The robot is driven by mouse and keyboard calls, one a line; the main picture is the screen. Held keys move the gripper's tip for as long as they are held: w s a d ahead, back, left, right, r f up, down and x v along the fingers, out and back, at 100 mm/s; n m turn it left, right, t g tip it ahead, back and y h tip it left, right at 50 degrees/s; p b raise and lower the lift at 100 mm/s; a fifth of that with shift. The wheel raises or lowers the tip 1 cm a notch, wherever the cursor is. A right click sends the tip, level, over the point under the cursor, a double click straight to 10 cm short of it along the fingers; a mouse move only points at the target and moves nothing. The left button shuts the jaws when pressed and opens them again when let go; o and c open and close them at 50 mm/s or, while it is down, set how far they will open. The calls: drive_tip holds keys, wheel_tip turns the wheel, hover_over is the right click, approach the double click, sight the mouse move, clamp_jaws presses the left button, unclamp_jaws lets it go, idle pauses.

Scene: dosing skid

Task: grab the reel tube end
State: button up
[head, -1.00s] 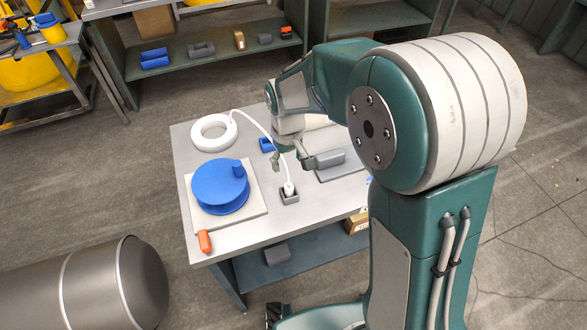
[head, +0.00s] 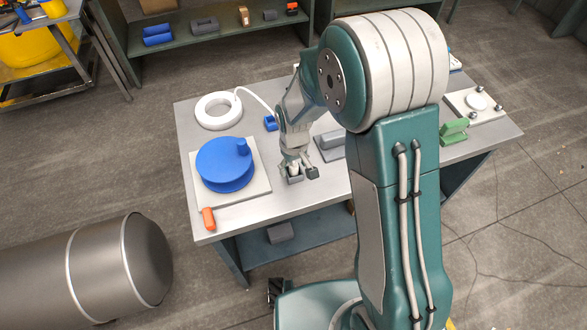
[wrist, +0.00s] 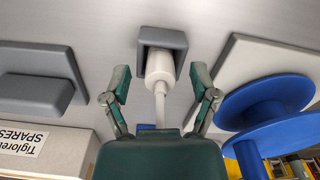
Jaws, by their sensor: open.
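The white tube end (wrist: 160,68) stands in a small grey square holder (wrist: 165,35) on the bench, in the upper middle of the wrist view. A thin white tube runs from it to a white coil (head: 218,124) at the bench's back left. My gripper (wrist: 161,80) is open, with one finger on each side of the tube end and visible gaps between. In the head view my gripper (head: 303,172) is low over the holder (head: 292,179) and hides most of the tube end.
A blue spool (head: 222,160) on a pale plate is close left of my gripper. A grey block on a plate (head: 330,148) is to the right. A small blue block (head: 270,123) lies behind. An orange piece (head: 209,219) lies at the front left corner.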

clamp_jaws()
idle(0.3)
